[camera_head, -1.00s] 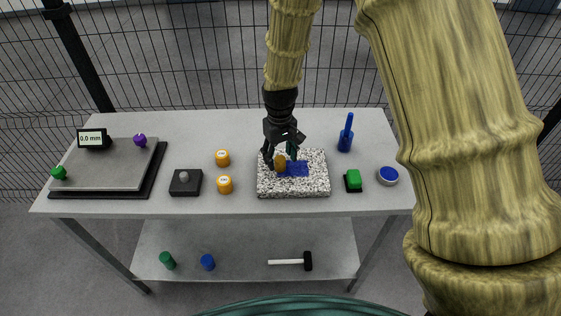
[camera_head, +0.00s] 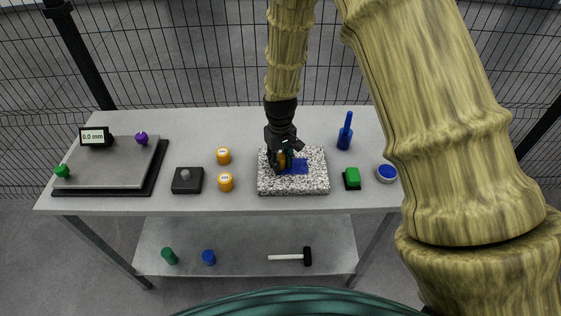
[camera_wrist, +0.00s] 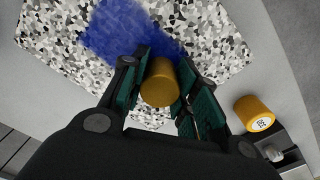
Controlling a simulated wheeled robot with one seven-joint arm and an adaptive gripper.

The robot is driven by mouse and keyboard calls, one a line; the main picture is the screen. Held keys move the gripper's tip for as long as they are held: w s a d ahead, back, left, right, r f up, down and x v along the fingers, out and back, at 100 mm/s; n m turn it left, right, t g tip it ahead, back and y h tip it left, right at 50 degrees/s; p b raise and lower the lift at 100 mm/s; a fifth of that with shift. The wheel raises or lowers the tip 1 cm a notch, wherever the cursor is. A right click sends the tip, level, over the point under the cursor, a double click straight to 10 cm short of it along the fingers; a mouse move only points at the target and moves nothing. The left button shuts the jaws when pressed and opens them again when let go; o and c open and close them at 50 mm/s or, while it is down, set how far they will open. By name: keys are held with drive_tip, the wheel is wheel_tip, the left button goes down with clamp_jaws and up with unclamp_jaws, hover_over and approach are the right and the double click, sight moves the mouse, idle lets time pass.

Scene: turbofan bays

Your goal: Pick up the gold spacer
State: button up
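The gold spacer (camera_wrist: 160,82) is a short dull-gold cylinder. In the wrist view it sits between the two green-padded fingers of my gripper (camera_wrist: 162,90), which are spread on either side of it; any gap at the pads is very small. In the head view the gold spacer (camera_head: 282,160) is partly hidden by my gripper (camera_head: 285,161). It is over the speckled block (camera_head: 292,186), at the left end of the block's blue patch (camera_head: 297,167). I cannot tell exactly how its base rests.
Two orange labelled cylinders (camera_head: 223,156) (camera_head: 225,182) stand left of the block.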

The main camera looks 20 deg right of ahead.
sight(281, 158)
clamp_jaws()
drive_tip(key=shift+r, duration=0.15)
drive_tip(key=shift+w+r+b, duration=0.1)
drive_tip(key=shift+r+b, duration=0.65)
drive_tip(key=shift+r, duration=0.1)
drive_tip(key=shift+s+r+b, duration=0.35)
drive_tip(key=shift+r+b, duration=0.2)
drive_tip(key=shift+r, duration=0.15)
drive_tip(key=s+r+b, duration=0.1)
drive_tip(key=s+b, duration=0.3)
drive_tip(key=s, duration=1.1)
drive_tip(key=shift+s+d+r+b, duration=0.25)
drive_tip(key=shift+d+r+b, duration=0.05)
drive_tip(key=shift+r+b, duration=0.1)
drive_tip(key=shift+w+f, duration=0.1)
drive_tip(key=shift+w, duration=0.05)
drive_tip(key=shift+w+f, duration=0.15)
drive_tip(key=shift+w, duration=0.5)
drive_tip(key=shift+w, duration=0.1)
